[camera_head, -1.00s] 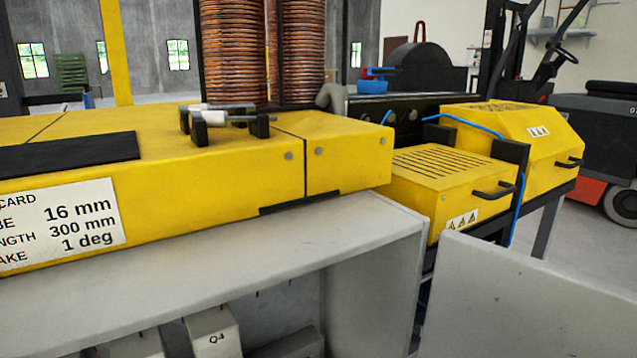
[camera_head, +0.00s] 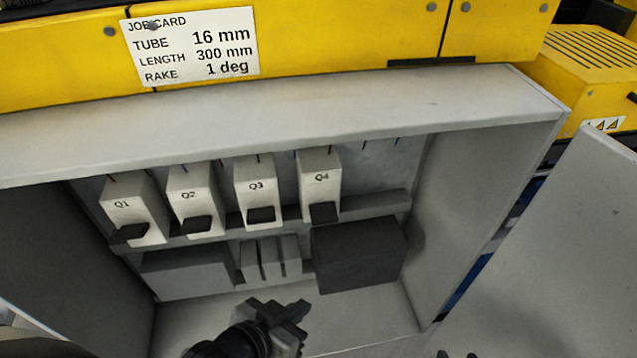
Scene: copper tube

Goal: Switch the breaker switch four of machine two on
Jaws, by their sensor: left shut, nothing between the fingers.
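The open grey cabinet (camera_head: 470,92) holds a row of white breakers labelled Q1 to Q4. Breaker Q4 (camera_head: 320,182) is the rightmost, and its black lever (camera_head: 323,212) sits at its lower end. The levers of Q1 (camera_head: 130,233), Q2 (camera_head: 196,225) and Q3 (camera_head: 260,215) also sit low. My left gripper (camera_head: 290,316) is shut and empty at the cabinet's lower front, below the breakers and apart from Q4. Small dark tips at the bottom edge, right of centre, may be my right gripper (camera_head: 457,354); the rest is cut off.
A dark box (camera_head: 358,256) sits below Q4, with grey modules (camera_head: 270,260) to its left. The cabinet door (camera_head: 560,250) stands open at the right. The yellow machine (camera_head: 330,40) with a job card (camera_head: 190,45) is above. Space in front of the breakers looks clear.

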